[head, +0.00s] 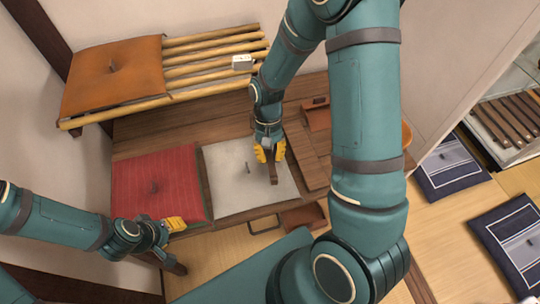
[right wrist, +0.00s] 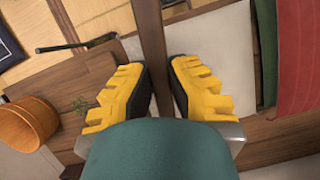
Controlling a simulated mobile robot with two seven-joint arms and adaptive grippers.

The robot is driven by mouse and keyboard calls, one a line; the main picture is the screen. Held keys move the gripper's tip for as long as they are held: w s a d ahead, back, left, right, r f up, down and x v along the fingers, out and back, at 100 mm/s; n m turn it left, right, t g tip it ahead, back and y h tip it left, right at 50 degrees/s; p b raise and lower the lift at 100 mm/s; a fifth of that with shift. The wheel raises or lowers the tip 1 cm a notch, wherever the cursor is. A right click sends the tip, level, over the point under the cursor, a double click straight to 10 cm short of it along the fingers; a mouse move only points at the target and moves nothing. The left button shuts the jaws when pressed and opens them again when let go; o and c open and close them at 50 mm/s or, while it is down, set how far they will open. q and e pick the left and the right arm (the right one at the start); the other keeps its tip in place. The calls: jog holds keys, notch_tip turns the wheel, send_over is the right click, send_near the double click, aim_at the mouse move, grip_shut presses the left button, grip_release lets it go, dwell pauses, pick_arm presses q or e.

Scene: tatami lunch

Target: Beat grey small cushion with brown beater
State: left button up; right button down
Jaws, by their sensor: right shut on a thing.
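The grey small cushion (head: 230,188) lies flat on the low wooden bench, right of the red cushion; part of it shows in the right wrist view (right wrist: 218,60). My right gripper (head: 268,152) is over the cushion's right part, shut on the brown beater (head: 273,176). In the right wrist view, the beater's straight brown bar (right wrist: 153,45) runs between the yellow fingers (right wrist: 160,90). I cannot tell whether the beater touches the cushion. My left gripper (head: 175,224) is low at the left, near the red cushion's front edge; its opening is unclear.
The red cushion (head: 150,172) lies left of the grey one. An orange cushion (head: 110,75) and a small white box (head: 242,62) are on the slatted rack behind. A brown box (head: 317,116) stands at the bench's right. Blue cushions (head: 450,168) lie on the floor.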

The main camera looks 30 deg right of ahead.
pick_arm(q)
jog(key=shift+f, duration=0.15)
pick_arm(e)
jog(key=shift+f, duration=0.15)
pick_arm(q)
notch_tip(320, 180, down, 8)
jog(key=r+b, duration=0.1)
jog(key=b, duration=0.7)
pick_arm(e)
notch_tip(320, 180, down, 9)
jog(key=shift+f, duration=0.2)
notch_tip(320, 180, up, 10)
jog(key=p, duration=0.8)
pick_arm(q)
notch_tip(320, 180, up, 8)
jog(key=shift+f, duration=0.15)
pick_arm(e)
jog(key=shift+f, duration=0.2)
pick_arm(q)
jog(key=shift+f, duration=0.1)
pick_arm(e)
jog(key=shift+a, duration=0.1)
